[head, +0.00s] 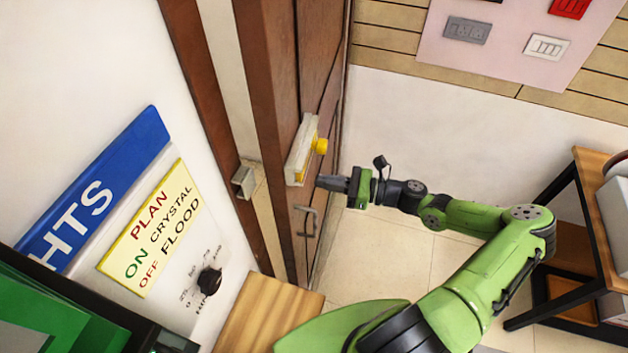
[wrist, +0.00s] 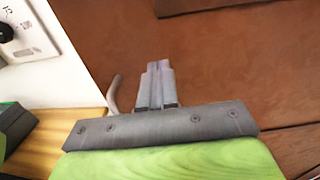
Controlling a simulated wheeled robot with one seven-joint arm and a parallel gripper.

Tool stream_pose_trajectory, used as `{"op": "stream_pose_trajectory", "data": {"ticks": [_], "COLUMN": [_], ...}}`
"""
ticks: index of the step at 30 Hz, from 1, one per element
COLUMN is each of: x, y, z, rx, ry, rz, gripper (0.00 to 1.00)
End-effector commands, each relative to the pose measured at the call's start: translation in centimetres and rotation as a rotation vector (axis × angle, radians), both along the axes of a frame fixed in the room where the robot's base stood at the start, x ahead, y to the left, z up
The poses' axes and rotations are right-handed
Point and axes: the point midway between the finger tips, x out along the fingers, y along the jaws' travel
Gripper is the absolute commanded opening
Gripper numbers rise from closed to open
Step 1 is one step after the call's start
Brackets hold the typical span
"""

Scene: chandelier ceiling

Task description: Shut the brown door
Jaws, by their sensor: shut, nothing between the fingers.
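The brown door (head: 283,75) stands upright at the centre-left of the head view, seen at a steep angle. It appears ajar, with its near edge apart from the brown frame (head: 200,75). A pale lock box with a yellow knob (head: 303,150) sits on the door face, with a grey handle (head: 307,221) below it. My gripper (head: 322,183) is shut and empty, close to the door face between lock and handle. In the wrist view the shut fingers (wrist: 158,66) point at the brown door (wrist: 230,60), and the handle (wrist: 114,94) is left of them. Contact is unclear.
A metal strike box (head: 243,181) is on the frame. A white wall with blue and yellow signs (head: 150,228) is at left, above a wooden surface (head: 262,315). A wood-topped shelf (head: 590,165) stands at right. Tiled floor (head: 385,255) is clear under my arm.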

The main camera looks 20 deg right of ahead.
Motion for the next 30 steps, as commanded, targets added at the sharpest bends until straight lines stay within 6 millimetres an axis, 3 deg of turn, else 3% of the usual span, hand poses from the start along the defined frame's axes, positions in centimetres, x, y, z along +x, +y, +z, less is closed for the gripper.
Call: {"op": "stream_pose_trajectory", "data": {"ticks": [6, 20, 30], "x": [1.4, 2.1, 6.3], "y": [2.5, 3.6, 10.3], "z": [-0.2, 0.0, 0.1], "rx": [0.000, -0.001, 0.000], "ry": [-0.001, 0.000, -0.001], "rz": [0.001, 0.003, 0.004], "gripper": [0.00, 0.00, 0.00]}}
